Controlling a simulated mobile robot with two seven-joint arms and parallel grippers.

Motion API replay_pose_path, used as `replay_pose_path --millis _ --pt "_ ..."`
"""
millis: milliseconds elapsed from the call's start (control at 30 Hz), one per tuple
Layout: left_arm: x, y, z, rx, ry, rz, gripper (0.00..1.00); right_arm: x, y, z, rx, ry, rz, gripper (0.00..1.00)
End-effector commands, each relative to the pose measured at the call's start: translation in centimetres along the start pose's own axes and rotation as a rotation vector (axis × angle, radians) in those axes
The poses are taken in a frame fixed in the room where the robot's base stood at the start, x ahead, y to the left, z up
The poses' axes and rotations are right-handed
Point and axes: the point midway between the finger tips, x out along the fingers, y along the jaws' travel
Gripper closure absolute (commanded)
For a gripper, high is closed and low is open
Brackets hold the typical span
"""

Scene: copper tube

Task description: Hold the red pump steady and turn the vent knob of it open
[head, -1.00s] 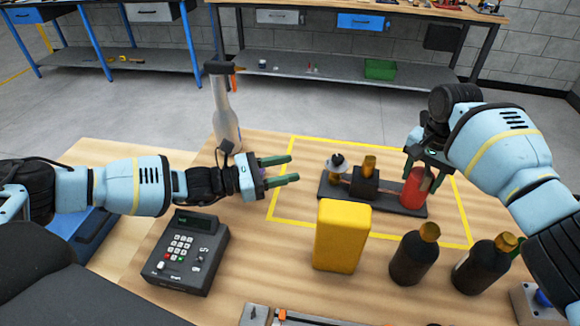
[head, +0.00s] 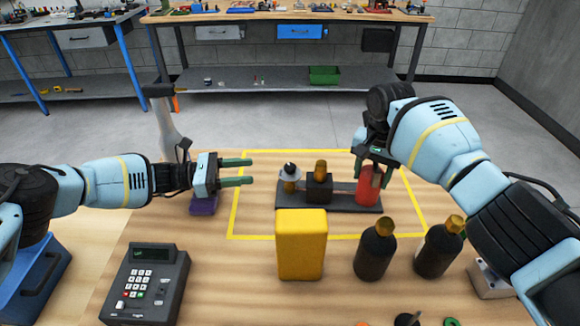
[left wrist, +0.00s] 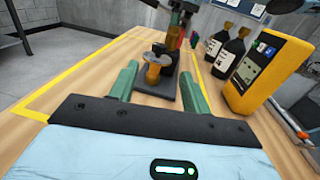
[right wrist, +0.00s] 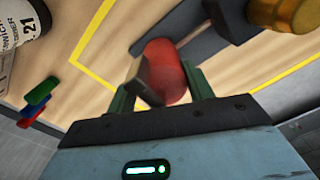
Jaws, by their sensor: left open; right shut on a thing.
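The red pump (head: 368,186) is a red cylinder at the right end of a dark base plate (head: 340,209); it also shows in the right wrist view (right wrist: 163,72). My right gripper (head: 373,163) is shut on it from above, with a finger on each side. At the plate's left end stands a brass fitting with a dark and pale round top (head: 290,172), seen in the left wrist view as a grey disc with brass (left wrist: 157,62). I cannot tell whether this is the vent knob. My left gripper (head: 250,171) is open and empty, left of the fitting and apart from it.
A yellow block-shaped device (head: 301,245) and two dark bottles (head: 375,255) stand in front of the plate. A keypad terminal (head: 148,284) is at front left. Yellow tape (head: 234,205) outlines the area around the plate.

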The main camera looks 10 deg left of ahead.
Motion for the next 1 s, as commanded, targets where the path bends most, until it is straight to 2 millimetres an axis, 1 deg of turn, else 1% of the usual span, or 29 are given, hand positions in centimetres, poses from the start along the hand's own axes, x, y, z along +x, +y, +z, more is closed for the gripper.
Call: replay_pose_path --millis 133,267,367,700,900,1000 --pt "0.1 0.0 0.0 0.000 0.000 -0.002 0.52 -0.1 -0.1 0.0 -0.001 0.001 -0.001 1.00" --pt "1.0 0.0 0.0 0.000 0.000 -0.001 0.52 -0.1 -0.1 0.0 -0.001 0.001 -0.001 1.00" --pt "2.5 -0.1 0.0 0.000 -0.002 -0.003 0.52 -0.1 -0.1 0.0 -0.001 0.001 -0.001 1.00" --pt "8.7 0.0 0.1 0.001 -0.001 0.000 0.52 -0.1 -0.1 0.0 -0.001 0.001 -0.001 1.00" --pt "11.1 0.0 0.0 0.001 -0.001 0.001 0.52 -0.1 -0.1 0.0 -0.001 0.001 -0.001 1.00" --pt "11.7 0.1 0.0 0.001 0.000 0.003 0.52 -0.1 -0.1 0.0 -0.001 0.001 -0.001 1.00"
